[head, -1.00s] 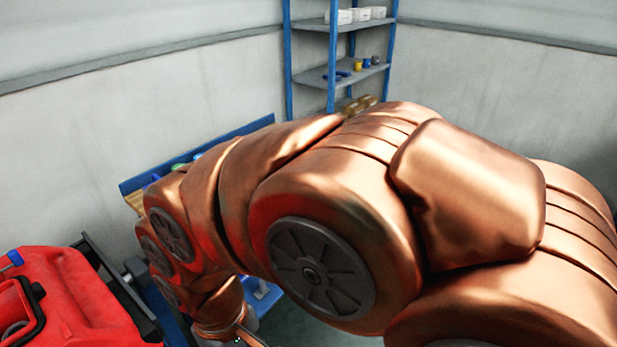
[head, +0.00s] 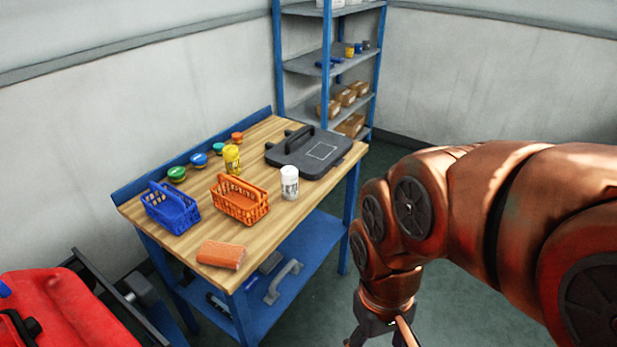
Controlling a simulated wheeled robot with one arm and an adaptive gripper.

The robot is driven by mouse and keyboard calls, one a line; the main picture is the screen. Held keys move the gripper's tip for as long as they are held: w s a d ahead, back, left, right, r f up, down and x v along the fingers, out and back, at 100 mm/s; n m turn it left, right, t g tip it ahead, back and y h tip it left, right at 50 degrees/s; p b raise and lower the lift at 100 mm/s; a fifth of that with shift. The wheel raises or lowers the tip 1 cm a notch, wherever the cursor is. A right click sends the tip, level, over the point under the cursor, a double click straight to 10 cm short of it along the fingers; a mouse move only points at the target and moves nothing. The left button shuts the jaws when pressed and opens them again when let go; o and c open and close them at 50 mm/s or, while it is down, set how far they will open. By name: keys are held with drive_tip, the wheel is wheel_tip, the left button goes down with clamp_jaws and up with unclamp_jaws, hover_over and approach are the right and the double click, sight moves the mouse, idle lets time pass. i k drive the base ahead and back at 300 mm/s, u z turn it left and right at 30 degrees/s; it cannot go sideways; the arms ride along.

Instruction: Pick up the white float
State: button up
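A pale grey-white tool with an arched handle, which looks like the white float (head: 283,283), lies on the blue lower shelf of the workbench, near its front edge. My gripper (head: 383,339) is at the bottom of the head view, to the right of the bench and apart from the float. It points down, and its fingertips are cut off by the picture edge, so its opening does not show clearly. I see nothing held in it.
The wooden bench top (head: 262,218) holds a blue basket (head: 171,208), an orange basket (head: 240,200), a white can (head: 289,183), a black case (head: 308,152) and an orange block (head: 221,255). A red machine (head: 65,312) stands at left. Floor between bench and arm is clear.

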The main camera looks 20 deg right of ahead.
sight(288, 175)
drive_tip(key=u, duration=0.3)
drive_tip(key=i, duration=0.9)
drive_tip(key=u, duration=0.85)
